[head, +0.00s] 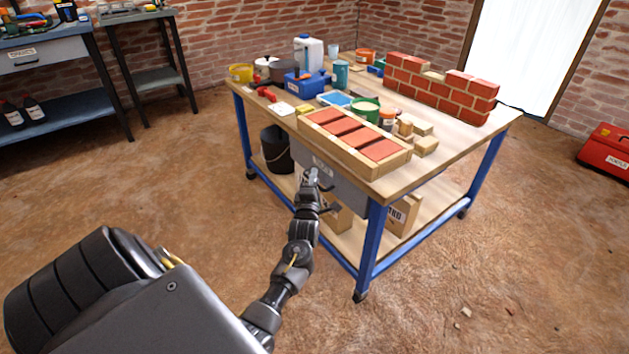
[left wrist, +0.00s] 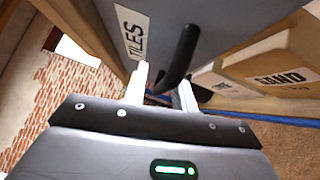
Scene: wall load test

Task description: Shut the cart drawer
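The cart (head: 375,235) has a wooden top, a blue frame and wheels. Its grey drawer (head: 345,188) lies under the near edge of the top; how far it stands out is hard to tell. In the left wrist view the grey drawer front (left wrist: 215,22) carries a white label reading TILES (left wrist: 133,32) and a black bar handle (left wrist: 186,48). My left gripper (head: 318,182) is at the drawer front. In the left wrist view its two pale fingers (left wrist: 163,90) are apart, with the handle's end between them and no clear grip. My right gripper is not in view.
A tray of red bricks (head: 358,138) lies on the cart top by the near edge, above the drawer. A brick wall piece (head: 440,88), pots and tools stand behind. A black bucket (head: 276,150) and boxes (head: 402,213) sit on the lower shelf. The floor around is mostly clear.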

